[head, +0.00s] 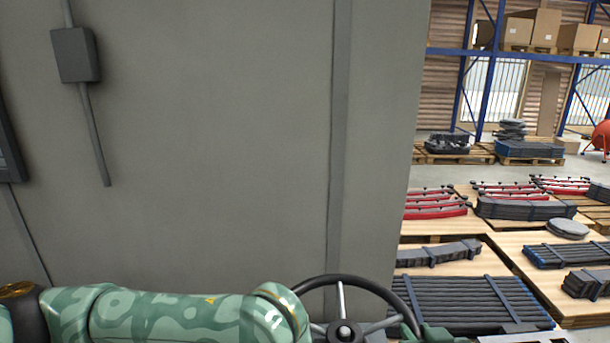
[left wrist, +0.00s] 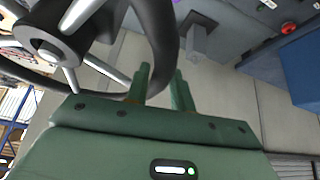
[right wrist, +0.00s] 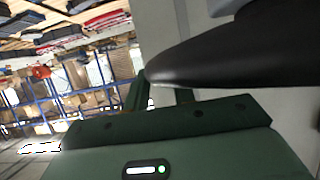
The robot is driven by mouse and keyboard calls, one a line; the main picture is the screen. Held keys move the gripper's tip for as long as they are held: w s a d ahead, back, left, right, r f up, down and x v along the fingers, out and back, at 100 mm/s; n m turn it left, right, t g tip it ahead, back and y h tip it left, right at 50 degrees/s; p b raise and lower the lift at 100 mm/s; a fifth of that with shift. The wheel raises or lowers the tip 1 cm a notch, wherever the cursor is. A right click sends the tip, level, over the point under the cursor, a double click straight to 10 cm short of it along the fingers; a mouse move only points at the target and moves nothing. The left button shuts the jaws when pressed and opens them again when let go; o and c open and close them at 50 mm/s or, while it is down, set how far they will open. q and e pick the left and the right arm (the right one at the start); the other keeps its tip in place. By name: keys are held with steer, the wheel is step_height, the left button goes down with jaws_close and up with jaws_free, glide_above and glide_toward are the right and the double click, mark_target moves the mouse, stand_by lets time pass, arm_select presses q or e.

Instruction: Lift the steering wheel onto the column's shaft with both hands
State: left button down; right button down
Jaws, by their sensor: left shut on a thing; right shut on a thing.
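The steering wheel (head: 344,331) has a black rim, a dark hub and silver spokes. It is at the bottom of the head view, cut off by the lower edge. My right gripper (head: 411,328) is shut on the rim's right side. In the right wrist view the dark rim (right wrist: 235,58) reaches the fingers (right wrist: 160,90). My left gripper (left wrist: 160,88) is shut on the rim's other side; the hub (left wrist: 45,48) shows in the left wrist view. In the head view my left arm hides that gripper. I cannot make out the column's shaft in any view.
A grey wall (head: 220,140) with a small box (head: 76,55) and conduit fills the head view's left. To the right are pallets with dark bar stacks (head: 460,303), red parts (head: 435,205) and blue racking (head: 490,75). The left wrist view shows a red button (left wrist: 289,27).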

arm_select(q)
steer(key=shift+s+a+f, duration=0.15)
steer(key=shift+a+f, duration=0.2)
steer(key=shift+f, duration=0.1)
arm_select(e)
steer(key=shift+d+f, duration=0.35)
steer(key=shift+d, duration=0.05)
arm_select(q)
steer(key=c, duration=1.3)
jaws_free()
steer(key=shift+o, duration=0.9)
steer(key=shift+a, duration=0.1)
arm_select(e)
steer(key=shift+a, duration=0.2)
steer(key=shift+w, duration=0.1)
steer(key=c, duration=1.4)
jaws_free()
arm_select(q)
steer(key=shift+d, duration=0.35)
arm_select(e)
steer(key=o, duration=0.3)
steer(key=shift+d, duration=0.1)
arm_select(q)
steer(key=shift+o, duration=0.6)
steer(key=shift+r, duration=0.1)
arm_select(e)
steer(key=shift+o, duration=0.5)
